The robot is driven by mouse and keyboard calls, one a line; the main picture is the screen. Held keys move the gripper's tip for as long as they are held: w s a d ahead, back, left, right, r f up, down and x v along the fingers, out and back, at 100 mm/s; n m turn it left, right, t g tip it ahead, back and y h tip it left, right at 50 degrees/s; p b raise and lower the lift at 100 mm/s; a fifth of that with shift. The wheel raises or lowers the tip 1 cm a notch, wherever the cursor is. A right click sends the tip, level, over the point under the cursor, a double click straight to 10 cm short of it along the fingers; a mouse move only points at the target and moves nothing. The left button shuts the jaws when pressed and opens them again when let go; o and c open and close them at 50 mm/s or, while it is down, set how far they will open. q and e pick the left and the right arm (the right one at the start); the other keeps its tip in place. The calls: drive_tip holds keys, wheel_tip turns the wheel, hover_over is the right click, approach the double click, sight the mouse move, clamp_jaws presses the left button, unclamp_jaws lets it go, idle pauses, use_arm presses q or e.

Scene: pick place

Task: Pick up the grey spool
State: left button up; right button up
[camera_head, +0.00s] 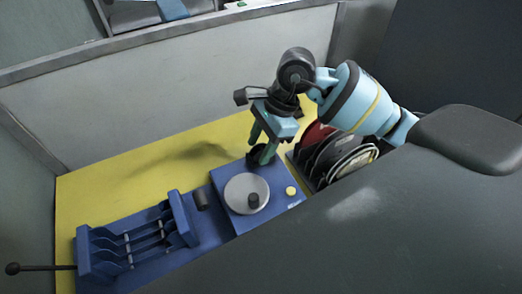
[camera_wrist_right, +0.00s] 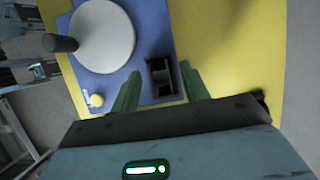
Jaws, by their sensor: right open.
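A small dark grey piece (camera_wrist_right: 162,78), which looks like the spool, sits on the corner of a blue base plate (camera_wrist_right: 140,60) in the right wrist view. It also shows in the head view (camera_head: 256,158), partly hidden by my fingers. My right gripper (camera_head: 262,147) is open and points down at it. In the wrist view its two green fingers (camera_wrist_right: 160,84) appear on either side of the piece, with gaps; I cannot tell the height between them. My left gripper is not in view.
A light grey disc (camera_head: 239,189) with a dark knob (camera_head: 253,200) and a yellow button (camera_head: 291,191) are beside it. A blue rack (camera_head: 90,260) stands left, a dark cylinder (camera_head: 202,200) near it. A rack of plates (camera_head: 352,160) stands right. The yellow table (camera_head: 115,185) is clear at the back left.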

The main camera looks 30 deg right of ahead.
sight(260, 146)
drive_tip(key=shift+c, duration=0.4)
clamp_jaws()
wheel_tip(260, 146, up, 10)
idle(0.5)
drive_tip(key=shift+f, duration=0.1)
